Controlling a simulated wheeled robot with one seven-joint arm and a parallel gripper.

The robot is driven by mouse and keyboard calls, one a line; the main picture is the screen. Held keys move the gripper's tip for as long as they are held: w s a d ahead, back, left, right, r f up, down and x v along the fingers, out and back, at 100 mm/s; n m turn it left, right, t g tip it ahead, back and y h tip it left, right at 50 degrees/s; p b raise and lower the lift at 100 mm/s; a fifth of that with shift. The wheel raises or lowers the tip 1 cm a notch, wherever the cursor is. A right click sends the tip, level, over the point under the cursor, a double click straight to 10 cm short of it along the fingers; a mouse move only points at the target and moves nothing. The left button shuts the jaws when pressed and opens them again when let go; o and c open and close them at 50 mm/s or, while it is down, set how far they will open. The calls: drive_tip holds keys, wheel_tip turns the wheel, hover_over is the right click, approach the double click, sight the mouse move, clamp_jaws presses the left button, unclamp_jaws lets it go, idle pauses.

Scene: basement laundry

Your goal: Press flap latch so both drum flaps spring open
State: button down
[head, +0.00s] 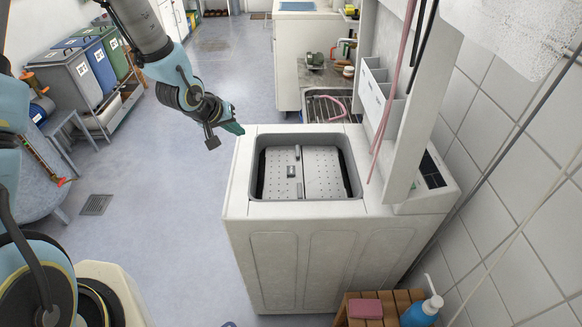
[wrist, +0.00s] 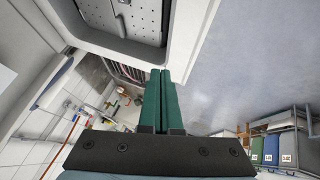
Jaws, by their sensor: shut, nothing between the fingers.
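The top-loading washer (head: 300,255) stands in the middle of the head view with its lid up. In its opening the two perforated metal drum flaps (head: 325,175) lie closed, flat and level. A small latch (head: 291,171) sits near their seam, on the left flap. My gripper (head: 236,128) is shut and empty. It is in the air just left of the washer's back left corner, apart from the flaps. In the wrist view the green fingers (wrist: 160,95) are together, and part of a flap (wrist: 118,15) shows in the opening at the top.
The raised lid (head: 412,100) stands on the washer's right side. Pink and black hoses (head: 392,85) hang beside it. Labelled bins (head: 80,72) stand far left.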

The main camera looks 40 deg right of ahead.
sight(288, 173)
drive_tip(key=s+d+f+m+g+h, duration=0.1)
drive_tip(key=s+d+f+g+h, duration=0.1)
drive_tip(key=s+d, duration=0.7)
drive_tip(key=shift+d+f+p, duration=0.3)
drive_tip(key=shift+d+f, duration=0.2)
drive_tip(key=shift+d, duration=0.05)
wheel_tip(288, 173, down, 9)
drive_tip(key=b, duration=0.6)
drive_tip(key=shift+r, duration=0.1)
drive_tip(key=shift+b, duration=0.3)
idle(0.9)
drive_tip(key=shift+f+b, duration=0.3)
drive_tip(key=shift+f, duration=0.1)
